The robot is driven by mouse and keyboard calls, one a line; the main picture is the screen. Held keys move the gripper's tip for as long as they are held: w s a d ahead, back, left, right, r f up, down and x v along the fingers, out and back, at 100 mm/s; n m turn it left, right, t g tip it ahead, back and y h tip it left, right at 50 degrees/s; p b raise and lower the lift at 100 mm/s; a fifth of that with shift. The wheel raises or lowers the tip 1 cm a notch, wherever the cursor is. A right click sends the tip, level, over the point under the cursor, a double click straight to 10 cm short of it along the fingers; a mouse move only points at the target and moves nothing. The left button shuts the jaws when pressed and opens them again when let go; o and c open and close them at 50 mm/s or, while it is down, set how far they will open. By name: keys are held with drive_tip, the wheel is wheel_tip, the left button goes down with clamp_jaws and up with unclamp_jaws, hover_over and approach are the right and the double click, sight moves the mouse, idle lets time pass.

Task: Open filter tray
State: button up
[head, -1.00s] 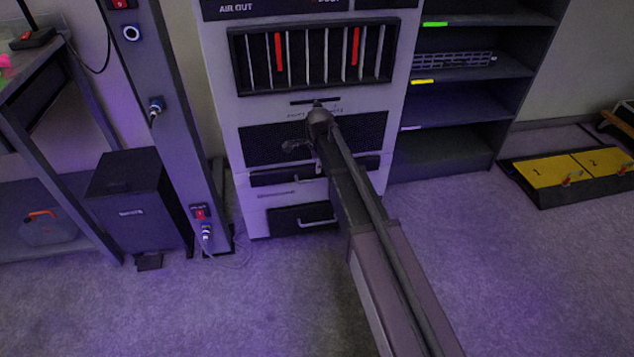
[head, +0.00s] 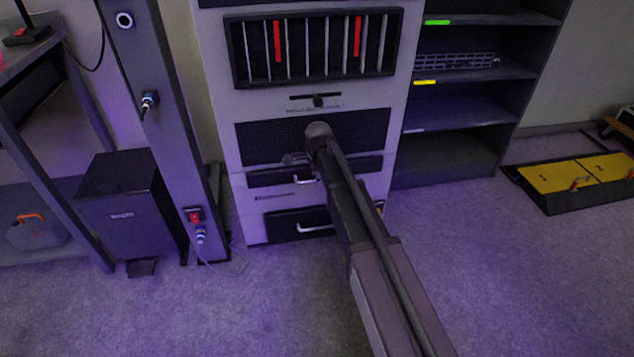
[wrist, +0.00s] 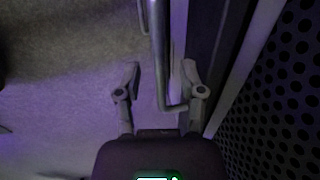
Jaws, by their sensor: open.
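The filter tray appears to be the dark, shallow drawer (head: 268,179) below the perforated panel of the grey cabinet; its front looks flush with the cabinet. Its metal handle (head: 304,180) shows partly in the head view, just below my gripper (head: 292,159). In the wrist view, the handle (wrist: 160,55) is a bar running up the picture and bending right at its lower end. My gripper (wrist: 161,80) is open, with one finger on each side of the bar. I cannot tell whether either finger touches it. My arm hides the tray's right part in the head view.
A second drawer (head: 285,226) with a handle sits lower on the cabinet. The perforated panel (head: 265,142) lies just above the tray. A column (head: 165,110) and black box (head: 130,205) stand left, a shelf unit (head: 455,150) right. Carpet (head: 270,310) in front is clear.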

drive_tip(key=shift+f, duration=0.35)
clamp_jaws()
